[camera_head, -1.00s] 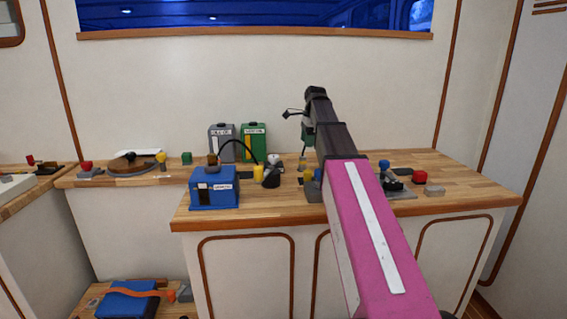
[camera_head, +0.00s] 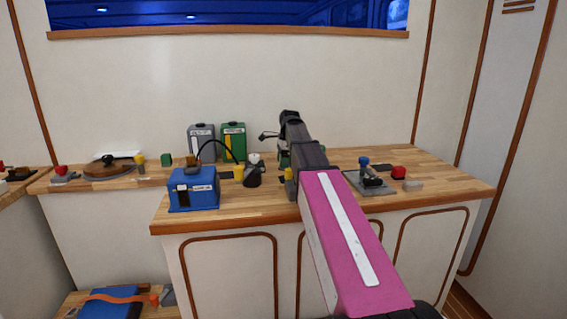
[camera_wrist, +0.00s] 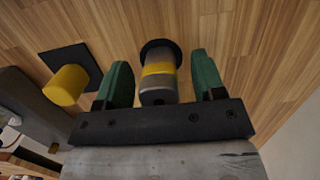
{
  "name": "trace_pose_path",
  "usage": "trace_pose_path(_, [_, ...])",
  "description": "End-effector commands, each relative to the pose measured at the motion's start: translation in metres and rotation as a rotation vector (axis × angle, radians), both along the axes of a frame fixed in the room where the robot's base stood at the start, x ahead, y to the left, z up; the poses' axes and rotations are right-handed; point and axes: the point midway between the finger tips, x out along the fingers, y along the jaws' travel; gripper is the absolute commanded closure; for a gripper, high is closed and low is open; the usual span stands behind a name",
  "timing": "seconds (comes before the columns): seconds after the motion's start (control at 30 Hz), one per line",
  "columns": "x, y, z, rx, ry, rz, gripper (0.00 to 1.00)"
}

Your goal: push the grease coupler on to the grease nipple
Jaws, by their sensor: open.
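My gripper (camera_wrist: 160,80) is open, with its two green fingers on either side of a grey cylinder with a yellow band (camera_wrist: 158,80) and a dark round end. A gap shows on both sides of it. I cannot tell for sure whether this cylinder is the grease coupler. In the head view my gripper (camera_head: 286,157) is low over the bench, mostly hidden by my arm. I cannot pick out the grease nipple with certainty.
A yellow cylinder on a black square (camera_wrist: 66,85) stands left of my fingers. Right of my arm are a blue-knobbed fixture (camera_head: 366,176) and red knob (camera_head: 398,172).

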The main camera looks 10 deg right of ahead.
Motion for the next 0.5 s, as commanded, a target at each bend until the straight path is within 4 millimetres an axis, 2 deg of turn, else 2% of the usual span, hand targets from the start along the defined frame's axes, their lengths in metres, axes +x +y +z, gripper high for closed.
trace_pose_path(0.1, [-0.0005, 0.0016, -0.0096, 0.000, 0.001, 0.000, 0.37])
trace_pose_path(0.3, [0.0000, 0.0017, -0.0100, 0.000, 0.000, 0.000, 0.37])
trace_pose_path(0.37, [-0.0001, 0.0016, -0.0100, 0.000, 0.000, 0.000, 0.53])
trace_pose_path(0.4, [0.0000, 0.0017, -0.0099, 0.000, 0.000, 0.000, 0.67])
trace_pose_path(0.47, [0.0000, 0.0016, -0.0099, 0.000, 0.000, 0.000, 0.86])
trace_pose_path(0.5, [0.0000, 0.0016, -0.0099, 0.000, 0.000, 0.000, 0.92])
